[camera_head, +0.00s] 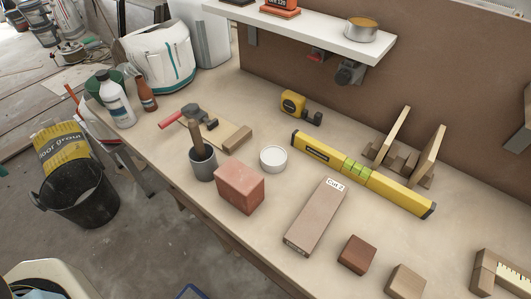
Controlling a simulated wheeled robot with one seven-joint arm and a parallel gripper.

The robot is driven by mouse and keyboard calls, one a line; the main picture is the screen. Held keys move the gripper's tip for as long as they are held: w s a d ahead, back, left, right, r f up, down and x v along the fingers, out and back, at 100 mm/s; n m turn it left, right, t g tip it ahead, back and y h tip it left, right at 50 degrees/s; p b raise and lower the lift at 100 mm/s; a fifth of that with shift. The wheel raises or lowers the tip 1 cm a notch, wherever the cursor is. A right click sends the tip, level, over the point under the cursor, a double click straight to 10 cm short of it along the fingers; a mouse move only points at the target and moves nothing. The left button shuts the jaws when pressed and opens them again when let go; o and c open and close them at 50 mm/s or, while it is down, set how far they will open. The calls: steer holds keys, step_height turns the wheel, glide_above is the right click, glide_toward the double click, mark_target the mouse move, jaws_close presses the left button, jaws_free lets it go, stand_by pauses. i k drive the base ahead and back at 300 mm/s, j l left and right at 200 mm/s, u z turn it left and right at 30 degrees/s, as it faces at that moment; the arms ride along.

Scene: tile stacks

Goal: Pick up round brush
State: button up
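A brown wooden handle (196,134) stands nearly upright in a dark grey cup (203,166) near the front edge of the workbench. It may be the round brush; no bristles show, and its lower end is hidden in the cup. No other brush can be made out. My gripper is not in view.
A reddish block (239,188) stands close right of the cup. A red-handled tool (186,117) and a wooden piece (226,137) lie behind it. A white round tin (273,159), a yellow level (362,175) and several blocks occupy the bench (266,225). A shelf (305,30) overhangs the back.

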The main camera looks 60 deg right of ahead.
mark_target(192, 124)
steer(key=z, duration=1.45)
